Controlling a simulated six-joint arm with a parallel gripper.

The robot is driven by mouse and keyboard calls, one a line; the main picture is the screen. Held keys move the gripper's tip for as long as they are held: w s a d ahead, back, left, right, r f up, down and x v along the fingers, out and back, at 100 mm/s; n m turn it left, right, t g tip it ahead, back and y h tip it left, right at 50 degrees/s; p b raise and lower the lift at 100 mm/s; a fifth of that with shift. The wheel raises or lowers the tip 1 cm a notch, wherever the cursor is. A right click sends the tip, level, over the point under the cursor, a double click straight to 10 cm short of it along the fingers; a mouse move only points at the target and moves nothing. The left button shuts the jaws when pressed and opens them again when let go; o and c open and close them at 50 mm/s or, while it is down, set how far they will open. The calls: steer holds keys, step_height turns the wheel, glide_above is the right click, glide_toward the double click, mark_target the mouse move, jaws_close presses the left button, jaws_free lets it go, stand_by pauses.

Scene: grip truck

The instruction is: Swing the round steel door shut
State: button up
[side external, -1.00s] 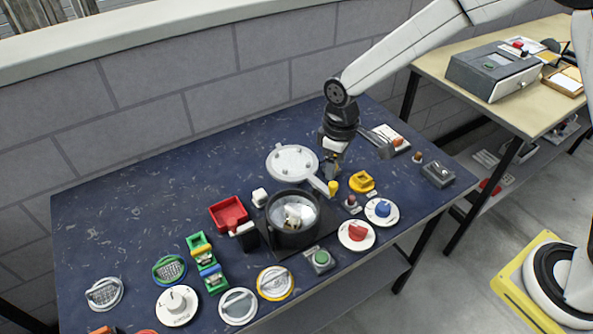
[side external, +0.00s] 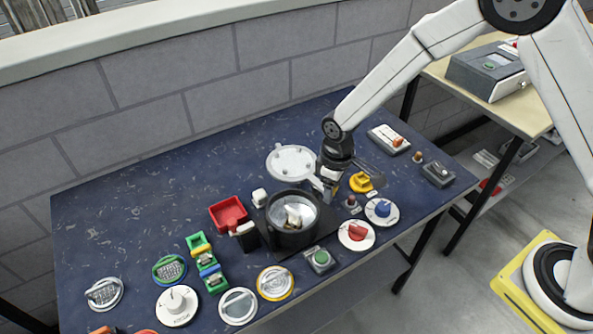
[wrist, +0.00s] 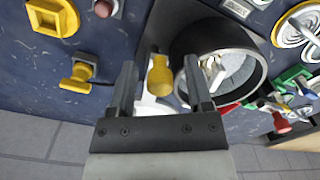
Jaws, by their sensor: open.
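The round steel door (side external: 291,162) stands swung open behind the round black chamber (side external: 293,226), and its disc with small studs faces up in the side view. The chamber's open mouth shows pale items inside, also in the wrist view (wrist: 262,76). My gripper (side external: 324,190) is low at the door's right edge, next to the chamber's rim. In the wrist view, my gripper (wrist: 158,68) is open, its two dark fingers on either side of a yellow knob (wrist: 160,78). Gaps show beside the knob. The side view hides the knob behind my gripper.
A yellow part (side external: 361,183), a small red-topped button (side external: 351,203), and blue (side external: 382,209) and red (side external: 357,233) dials stand close to the right. The table's back left is clear.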

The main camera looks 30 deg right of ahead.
steer(key=c, duration=0.7)
